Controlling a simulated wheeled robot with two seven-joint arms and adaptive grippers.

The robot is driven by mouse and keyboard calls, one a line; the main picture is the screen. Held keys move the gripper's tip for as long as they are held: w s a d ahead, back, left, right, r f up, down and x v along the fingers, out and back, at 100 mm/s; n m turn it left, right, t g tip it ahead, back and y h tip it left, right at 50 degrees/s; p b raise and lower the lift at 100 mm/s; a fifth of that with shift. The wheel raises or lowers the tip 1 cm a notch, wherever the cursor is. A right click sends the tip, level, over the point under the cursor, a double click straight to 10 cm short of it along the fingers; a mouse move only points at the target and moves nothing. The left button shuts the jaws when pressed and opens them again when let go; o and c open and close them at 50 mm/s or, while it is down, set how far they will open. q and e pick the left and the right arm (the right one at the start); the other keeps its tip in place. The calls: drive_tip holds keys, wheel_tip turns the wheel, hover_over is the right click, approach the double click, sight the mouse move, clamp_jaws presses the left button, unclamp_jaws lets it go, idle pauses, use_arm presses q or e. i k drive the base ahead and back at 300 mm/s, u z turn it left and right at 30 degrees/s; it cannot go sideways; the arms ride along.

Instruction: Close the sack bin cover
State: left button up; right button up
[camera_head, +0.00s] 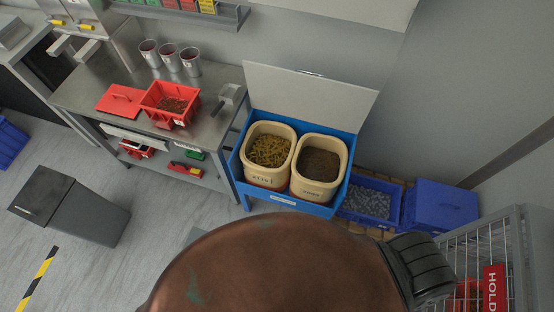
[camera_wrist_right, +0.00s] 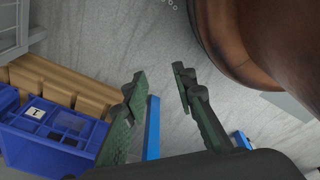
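The sack bin is a blue frame (camera_head: 235,165) against the back wall in the head view. It holds two beige tubs, one with yellowish contents (camera_head: 268,175) and one with dark brown contents (camera_head: 316,188). Its cover (camera_head: 310,92), a pale grey panel, stands raised behind the tubs and leans toward the wall. In the right wrist view my right gripper (camera_wrist_right: 161,82) is open, with nothing between its dark green fingers. A blue bar (camera_wrist_right: 152,130) shows beyond the fingers; I cannot tell whether it belongs to the bin. My left gripper is not in view.
A steel bench (camera_head: 208,115) with red trays and metal cups stands left of the bin. Blue crates (camera_head: 370,198) lie right of it, and one shows in the right wrist view (camera_wrist_right: 50,145). A wire cage (camera_head: 480,245) stands at far right. A grey bin (camera_head: 70,205) stands on open floor.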

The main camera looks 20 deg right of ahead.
sight(304, 95)
drive_tip(key=k, duration=0.7)
drive_tip(key=z, duration=0.65)
drive_tip(key=i, duration=0.5)
drive_tip(key=z, duration=0.05)
